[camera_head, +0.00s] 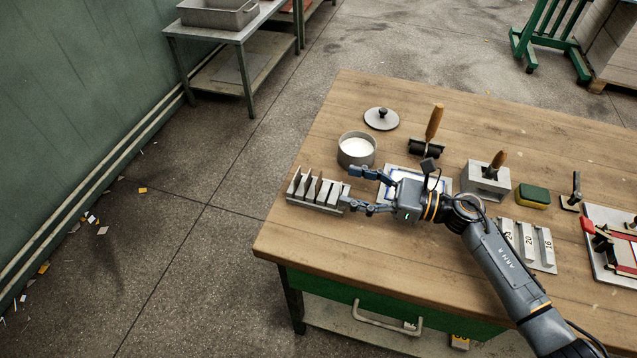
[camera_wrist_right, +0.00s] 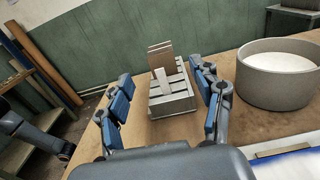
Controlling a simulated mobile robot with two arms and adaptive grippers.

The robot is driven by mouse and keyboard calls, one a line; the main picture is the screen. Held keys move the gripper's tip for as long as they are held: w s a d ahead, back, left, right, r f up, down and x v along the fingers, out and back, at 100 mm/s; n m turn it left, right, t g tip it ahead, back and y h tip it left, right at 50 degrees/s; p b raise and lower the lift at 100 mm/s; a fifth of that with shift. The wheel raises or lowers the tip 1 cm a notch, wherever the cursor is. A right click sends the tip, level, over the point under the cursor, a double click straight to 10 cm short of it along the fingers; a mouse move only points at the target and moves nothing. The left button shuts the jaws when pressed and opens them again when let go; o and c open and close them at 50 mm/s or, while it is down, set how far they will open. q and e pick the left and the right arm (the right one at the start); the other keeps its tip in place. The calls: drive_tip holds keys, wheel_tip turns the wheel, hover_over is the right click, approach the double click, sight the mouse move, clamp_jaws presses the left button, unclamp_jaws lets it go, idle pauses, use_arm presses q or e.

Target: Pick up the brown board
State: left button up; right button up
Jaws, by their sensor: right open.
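A grey slotted rack (camera_head: 318,208) stands near the left edge of the wooden table, with several thin boards upright in it. In the right wrist view the rack (camera_wrist_right: 172,103) is ahead, between my fingers. A brown board (camera_wrist_right: 160,52) stands upright in it, behind a narrower pale board. In the head view I cannot tell which board is the brown one. My right gripper (camera_head: 358,191) is open and empty, just right of the rack, its fingers pointing at it. In the right wrist view its fingertips (camera_wrist_right: 168,97) are spread to either side of the rack.
A round pot (camera_head: 356,152) with white contents stands close behind my right gripper, with its lid (camera_head: 381,118) beyond. A roller (camera_head: 430,135), a grey block with a wooden-handled tool (camera_head: 486,182) and a sponge (camera_head: 532,196) lie further right. The table's front left corner is clear.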

sight(319, 188)
drive_tip(key=p+x, duration=0.1)
drive_tip(key=x, duration=0.4)
drive_tip(key=shift+w+a, duration=0.1)
drive_tip(key=shift+a, duration=0.15)
drive_tip(key=c, duration=0.8)
